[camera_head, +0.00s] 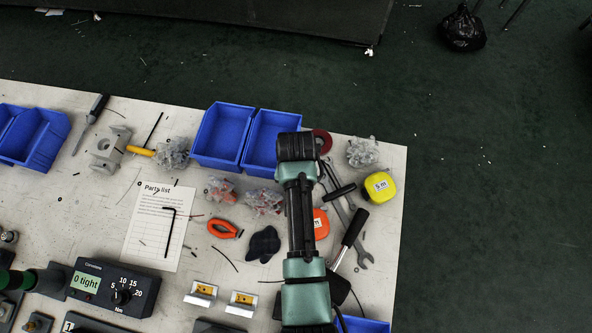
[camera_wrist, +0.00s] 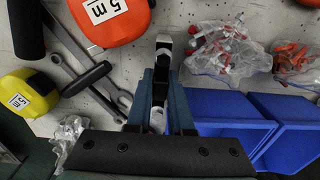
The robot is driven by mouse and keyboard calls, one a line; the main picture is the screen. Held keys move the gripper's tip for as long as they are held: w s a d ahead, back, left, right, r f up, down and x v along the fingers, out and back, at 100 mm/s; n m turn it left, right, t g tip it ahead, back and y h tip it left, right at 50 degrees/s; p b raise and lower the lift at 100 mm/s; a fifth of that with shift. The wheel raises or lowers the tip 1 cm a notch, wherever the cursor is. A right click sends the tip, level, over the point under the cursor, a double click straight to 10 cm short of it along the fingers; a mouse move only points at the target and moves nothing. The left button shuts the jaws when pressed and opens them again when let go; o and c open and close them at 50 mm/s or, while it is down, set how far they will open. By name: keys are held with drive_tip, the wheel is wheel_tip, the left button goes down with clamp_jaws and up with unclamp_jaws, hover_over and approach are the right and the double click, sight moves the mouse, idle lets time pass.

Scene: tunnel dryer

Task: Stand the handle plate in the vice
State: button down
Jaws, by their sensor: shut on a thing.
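My gripper (camera_wrist: 160,98) is seen from behind in the wrist view, its two blue-grey fingers close together. They are shut on a narrow dark piece with a pale end (camera_wrist: 163,42), seen nearly edge-on; it appears to be the handle plate, mostly hidden by the fingers. In the head view my arm hides the gripper and what it holds. I cannot make out a vice for certain; a pale grey block with a round hole (camera_head: 105,147) stands at the back left, and dark green equipment (camera_head: 28,281) shows at the lower left.
Blue bins (camera_head: 222,137) stand at the back edge beside my arm. A yellow tape measure (camera_head: 379,187), an orange tape measure (camera_head: 321,224), wrenches (camera_head: 363,256) and a hammer (camera_head: 351,232) lie to the right. A torque tester (camera_head: 113,288) and two small metal holders (camera_head: 201,292) stand in front.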

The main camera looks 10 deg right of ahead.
drive_tip(key=c, duration=0.8)
unclamp_jaws()
drive_tip(key=shift+f, duration=0.1)
